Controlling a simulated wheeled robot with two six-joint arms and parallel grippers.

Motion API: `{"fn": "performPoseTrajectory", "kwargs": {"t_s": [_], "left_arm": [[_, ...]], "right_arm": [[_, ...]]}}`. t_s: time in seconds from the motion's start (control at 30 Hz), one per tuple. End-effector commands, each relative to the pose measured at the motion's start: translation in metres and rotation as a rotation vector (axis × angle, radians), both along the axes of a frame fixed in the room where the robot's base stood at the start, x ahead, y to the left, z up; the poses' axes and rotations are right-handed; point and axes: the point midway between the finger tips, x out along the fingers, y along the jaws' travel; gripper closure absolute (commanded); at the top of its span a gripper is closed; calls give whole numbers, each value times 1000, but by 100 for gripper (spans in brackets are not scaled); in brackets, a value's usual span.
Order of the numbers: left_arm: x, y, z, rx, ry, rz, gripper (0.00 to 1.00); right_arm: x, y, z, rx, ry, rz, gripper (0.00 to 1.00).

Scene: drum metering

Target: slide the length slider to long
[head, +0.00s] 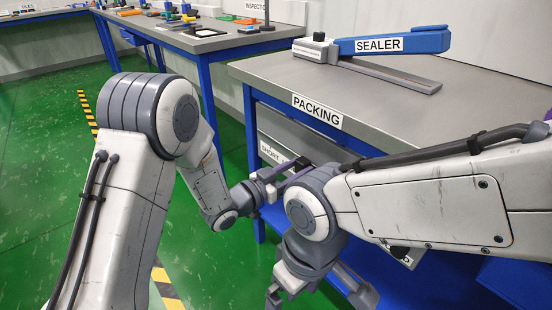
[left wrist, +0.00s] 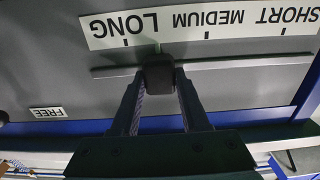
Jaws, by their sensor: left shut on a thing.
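The length slider's black knob (left wrist: 158,72) sits on a thin horizontal rail (left wrist: 245,63) in the left wrist view. A white scale strip (left wrist: 170,22), upside down there, reads LONG, MEDIUM and SHORT. The knob stands between the LONG and MEDIUM ticks, nearer LONG. My left gripper (left wrist: 160,82) is shut on the knob, one finger at each side. In the head view my left gripper (head: 288,172) is at the front of the packing bench (head: 255,80), by a partly hidden label strip (head: 275,152). My right gripper is low, cut by the bottom edge, its jaws unclear.
A blue sealer (head: 400,42) stands on the packing bench. My right forearm crosses in front of the bench and hides part of its front. A small FREE label (left wrist: 47,112) is on the grey panel. Another blue bench (head: 200,40) with small items stands behind; green floor is clear at left.

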Motion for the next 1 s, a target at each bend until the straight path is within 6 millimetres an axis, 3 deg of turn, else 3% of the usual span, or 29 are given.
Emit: {"fn": "performPoseTrajectory", "kwargs": {"t_s": [0.2,0.7,0.73,0.8,1.0], "left_arm": [[-27,-16,1,-1,-6,0,100],[-38,-20,1,-1,-5,1,100],[-38,-20,1,-1,-5,1,52],[-38,-21,2,-2,-5,0,25],[-37,-21,1,-1,-5,2,25]], "right_arm": [[0,0,-4,0,0,0,0],[0,0,-4,0,0,0,0],[0,0,-4,0,0,0,0],[0,0,-4,0,0,0,0],[0,0,-4,0,0,0,0]]}}
